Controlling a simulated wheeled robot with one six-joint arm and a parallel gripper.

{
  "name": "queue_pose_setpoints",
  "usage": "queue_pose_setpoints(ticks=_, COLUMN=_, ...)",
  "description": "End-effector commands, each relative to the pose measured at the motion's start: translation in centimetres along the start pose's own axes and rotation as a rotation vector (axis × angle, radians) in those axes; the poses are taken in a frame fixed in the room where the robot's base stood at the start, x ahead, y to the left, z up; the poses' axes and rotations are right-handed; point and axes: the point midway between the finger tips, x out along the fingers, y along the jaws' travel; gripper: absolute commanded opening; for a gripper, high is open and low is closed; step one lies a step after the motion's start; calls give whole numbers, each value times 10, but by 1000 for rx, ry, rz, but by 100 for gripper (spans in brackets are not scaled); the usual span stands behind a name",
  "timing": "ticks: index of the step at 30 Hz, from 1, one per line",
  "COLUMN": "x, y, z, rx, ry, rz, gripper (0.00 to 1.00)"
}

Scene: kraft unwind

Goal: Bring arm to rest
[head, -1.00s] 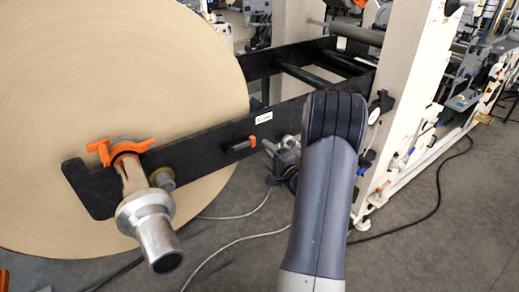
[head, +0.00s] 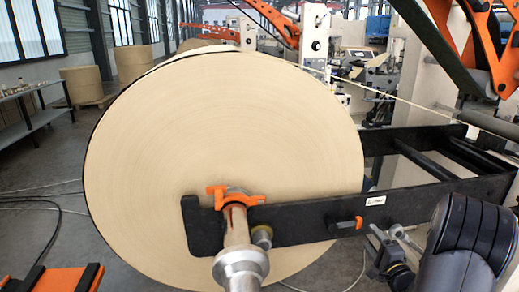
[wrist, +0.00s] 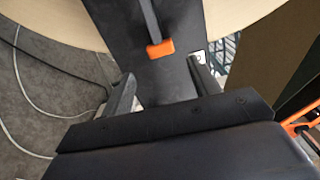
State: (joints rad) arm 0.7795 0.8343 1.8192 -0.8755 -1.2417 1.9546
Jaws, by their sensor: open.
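My gripper (wrist: 160,88) shows in the wrist view with its two fingers apart and nothing between them. Beyond the fingers is the black unwind arm (wrist: 165,75) with an orange-tipped lever (wrist: 160,48) on it. In the head view my arm stands at the lower right, in front of the black unwind arm (head: 300,222); the gripper's fingers are hard to make out there. Whether the gripper touches anything cannot be told.
A large kraft paper roll (head: 225,150) fills the middle, with a metal shaft end (head: 240,268) and an orange clamp (head: 235,196). A shelf (head: 35,122) stands at the left. An orange-edged frame (head: 62,278) lies lower left. Cables cross the floor.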

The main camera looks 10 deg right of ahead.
Motion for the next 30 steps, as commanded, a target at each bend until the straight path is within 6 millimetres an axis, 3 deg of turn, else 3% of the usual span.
queue_pose_setpoints(ticks=6, x=42, y=-1, z=2, rx=-1, ry=-4, rz=-1, gripper=58)
queue_pose_setpoints(ticks=12, x=67, y=-1, z=1, rx=-1, ry=-2, rz=-1, gripper=58)
queue_pose_setpoints(ticks=30, x=68, y=-2, z=0, rx=-21, ry=0, rz=-1, gripper=58)
